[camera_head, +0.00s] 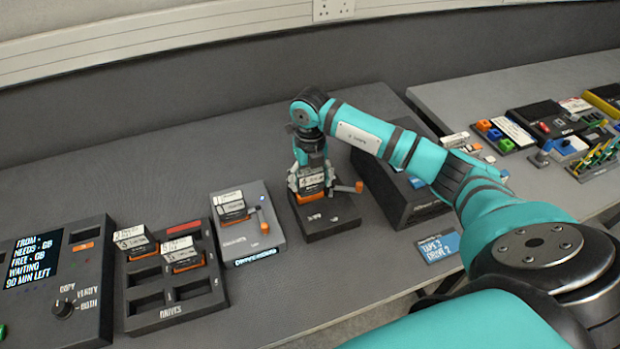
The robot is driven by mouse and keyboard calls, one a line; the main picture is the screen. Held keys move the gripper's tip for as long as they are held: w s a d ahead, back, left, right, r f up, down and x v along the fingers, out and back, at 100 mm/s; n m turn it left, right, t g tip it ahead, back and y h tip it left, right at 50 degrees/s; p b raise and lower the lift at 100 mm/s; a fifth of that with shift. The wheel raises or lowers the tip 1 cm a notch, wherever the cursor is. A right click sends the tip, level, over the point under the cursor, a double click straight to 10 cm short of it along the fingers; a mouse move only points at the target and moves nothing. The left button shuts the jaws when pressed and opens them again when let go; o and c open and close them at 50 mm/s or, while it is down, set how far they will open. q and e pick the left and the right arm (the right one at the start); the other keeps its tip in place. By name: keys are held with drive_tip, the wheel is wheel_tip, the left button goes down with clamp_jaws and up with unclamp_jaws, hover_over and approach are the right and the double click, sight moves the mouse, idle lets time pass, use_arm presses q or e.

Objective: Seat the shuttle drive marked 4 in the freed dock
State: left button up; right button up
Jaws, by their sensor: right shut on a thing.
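My right gripper (312,180) points down and is shut on a shuttle drive (312,184) with a white label and an orange lower edge. The label is too small to read surely. The drive is at the dark dock (332,229), upright; I cannot tell whether it is fully down in its slot or just above it. The dock's orange lever (349,188) sticks out to the right. A light grey dock (268,239) to the left holds another labelled drive (231,206). My left gripper is not in view.
A dark drive tray (176,318) with several labelled drives and empty bays stands left of the grey dock. A control panel (85,290) with a screen and knob is at far left. A large dark box (385,190) stands close right of the dark dock.

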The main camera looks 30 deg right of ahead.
drive_tip(key=shift+f+b, duration=0.4)
drive_tip(key=shift+f, duration=0.15)
drive_tip(key=o, duration=1.6)
drive_tip(key=shift+r+p, duration=2.6)
drive_tip(key=shift+r, duration=1.2)
